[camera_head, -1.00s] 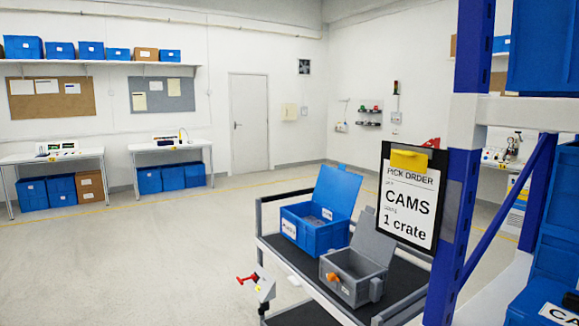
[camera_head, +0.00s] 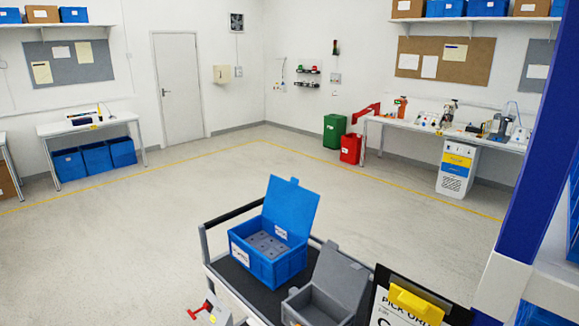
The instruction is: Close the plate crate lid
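A blue crate (camera_head: 268,262) stands on a cart, its blue lid (camera_head: 290,208) open and raised steeply at the back. Grey parts with holes (camera_head: 266,243), like plates, lie inside it. The crate's white front label (camera_head: 240,252) is too small to read. A grey crate (camera_head: 312,305) stands beside it to the right, its grey lid (camera_head: 340,276) also open and leaning back. The frame's lower edge and the order sign cut off part of this crate. Neither of my grippers is in view.
The cart's dark deck (camera_head: 228,273) has a grey rail around it. A small grey unit with a red handle (camera_head: 200,310) is at its left. A pick-order sign (camera_head: 410,305) and a blue rack post (camera_head: 535,160) stand at right. Open floor (camera_head: 120,250) lies left.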

